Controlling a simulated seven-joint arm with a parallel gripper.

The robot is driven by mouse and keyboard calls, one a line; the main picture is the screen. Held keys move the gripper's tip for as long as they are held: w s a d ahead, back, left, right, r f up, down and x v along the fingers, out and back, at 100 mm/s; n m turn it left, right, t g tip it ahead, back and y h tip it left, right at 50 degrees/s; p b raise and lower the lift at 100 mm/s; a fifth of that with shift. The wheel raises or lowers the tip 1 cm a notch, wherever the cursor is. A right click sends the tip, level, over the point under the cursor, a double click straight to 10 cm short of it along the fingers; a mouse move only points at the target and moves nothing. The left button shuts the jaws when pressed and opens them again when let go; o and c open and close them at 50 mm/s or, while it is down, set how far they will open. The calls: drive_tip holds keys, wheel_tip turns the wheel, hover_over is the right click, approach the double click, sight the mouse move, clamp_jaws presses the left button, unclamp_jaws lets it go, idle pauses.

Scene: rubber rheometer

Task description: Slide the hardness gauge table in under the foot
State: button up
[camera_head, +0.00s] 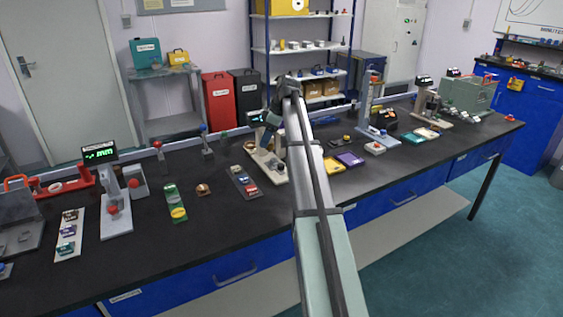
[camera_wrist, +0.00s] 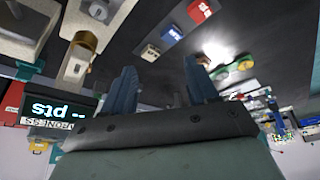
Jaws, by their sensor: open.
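The hardness gauge stands mid-bench in the head view, with a cream base (camera_head: 272,166) and a small dark display (camera_head: 257,118). My arm hides its right side. In the wrist view the display (camera_wrist: 50,115) appears upside down at the left, reading dashes and "pts". A pale slab (camera_wrist: 76,68) with a brass cylinder (camera_wrist: 84,42) lies above it; this may be the gauge table, but I cannot tell for sure. The foot is not clearly distinguishable. My gripper (camera_wrist: 161,78) is open and empty, its blue fingers wide apart, to the right of the slab in the wrist view.
A grey tray (camera_head: 236,170) with coloured blocks lies left of the gauge. A copper piece (camera_head: 203,189) and a green strip (camera_head: 171,190) with a yellow disc lie further left. Yellow and purple pads (camera_head: 350,159) lie right of my arm. Bare black bench shows in front.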

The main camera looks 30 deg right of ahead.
sight(281, 165)
drive_tip(key=s+a+h, duration=0.1)
drive_tip(key=a, duration=0.3)
drive_tip(key=s+d+m+h, duration=0.2)
drive_tip(key=d+m+h, duration=0.4)
drive_tip(key=m, duration=1.3)
drive_tip(key=x, duration=1.4)
drive_tip(key=shift+w+a+f, duration=0.2)
drive_tip(key=shift+w+a, duration=0.05)
drive_tip(key=shift+w, duration=0.05)
drive_tip(key=shift+c, duration=0.2)
clamp_jaws()
